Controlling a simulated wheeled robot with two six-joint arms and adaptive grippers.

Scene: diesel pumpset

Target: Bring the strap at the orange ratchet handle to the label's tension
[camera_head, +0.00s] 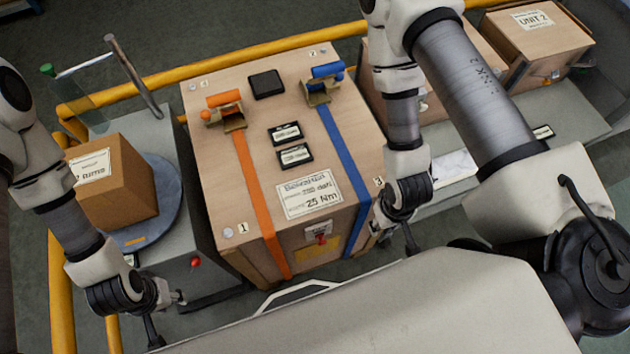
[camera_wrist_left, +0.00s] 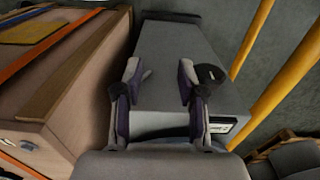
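The wooden crate (camera_head: 215,170) stands mid-view in the head view. An orange strap (camera_head: 257,200) runs down its top and front from the ratchet with the orange handle (camera_head: 223,98) at the upper left. The white label (camera_head: 309,194) near the front edge reads "25 Nm" in its large line. My left gripper (camera_head: 165,312) is low at the left, apart from the crate and away from the orange handle. The left wrist view shows its fingers (camera_wrist_left: 160,75) spread and empty. My right gripper (camera_head: 410,235) hangs beside the crate's right edge; its fingers are too small to judge.
A blue strap (camera_head: 347,150) with a blue ratchet handle (camera_head: 328,70) lies on the crate's right. Two small black displays (camera_head: 285,133) sit between the straps. A cardboard box (camera_head: 125,185) stands on a round plate at left. Yellow rails (camera_head: 200,68) run behind and left.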

